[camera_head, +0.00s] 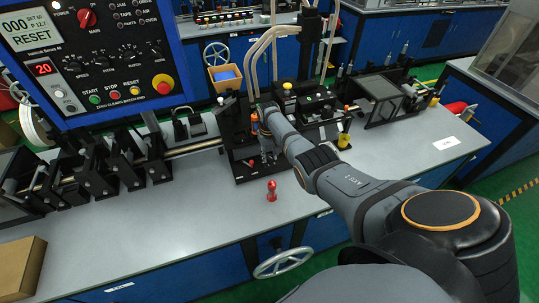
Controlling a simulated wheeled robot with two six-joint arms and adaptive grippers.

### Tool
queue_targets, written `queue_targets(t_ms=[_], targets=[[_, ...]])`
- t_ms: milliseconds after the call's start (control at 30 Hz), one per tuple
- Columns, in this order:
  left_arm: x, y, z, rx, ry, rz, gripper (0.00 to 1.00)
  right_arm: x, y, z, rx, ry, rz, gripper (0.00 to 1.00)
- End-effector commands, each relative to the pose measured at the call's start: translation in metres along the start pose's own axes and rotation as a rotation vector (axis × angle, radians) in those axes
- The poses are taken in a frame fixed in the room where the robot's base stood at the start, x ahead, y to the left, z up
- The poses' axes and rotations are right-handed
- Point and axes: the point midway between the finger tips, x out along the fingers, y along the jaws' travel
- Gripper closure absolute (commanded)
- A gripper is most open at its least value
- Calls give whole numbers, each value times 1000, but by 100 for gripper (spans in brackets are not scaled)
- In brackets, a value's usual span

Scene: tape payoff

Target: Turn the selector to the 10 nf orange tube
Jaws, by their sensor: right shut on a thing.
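My right arm reaches in from the lower right to the black machine block (240,165) in the middle of the bench. My right gripper (262,140) is at the front of this block, shut on a small part that I take to be the selector. The gripper and wrist hide most of that part, so its setting cannot be read. A small orange spot shows beside the gripper; I cannot tell whether it is the orange tube mark. Several pale tubes (262,45) run down to the machine from above. My left gripper is not in view.
A small red piece (271,190) stands on the grey bench (190,235) in front of the machine. A blue control panel (95,60) rises at the upper left. A handwheel (283,262) sits below the front edge. A cardboard box (20,268) is at lower left.

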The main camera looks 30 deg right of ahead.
Motion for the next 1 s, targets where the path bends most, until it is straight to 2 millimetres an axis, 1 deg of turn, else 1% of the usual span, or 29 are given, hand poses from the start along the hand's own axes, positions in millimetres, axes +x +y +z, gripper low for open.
queue_targets(t_ms=[233, 700, 733, 867, 1000], targets=[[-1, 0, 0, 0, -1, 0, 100, -1, 0, -1, -57, 5, 0, 100], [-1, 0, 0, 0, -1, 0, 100, -1, 0, -2, -67, 6, 0, 100], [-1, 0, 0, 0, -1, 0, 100, -1, 0, -2, -67, 6, 0, 67], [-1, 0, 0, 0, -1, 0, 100, -1, 0, -1, -67, 5, 0, 49], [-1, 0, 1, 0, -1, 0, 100, -1, 0, -1, -66, 3, 0, 48]])
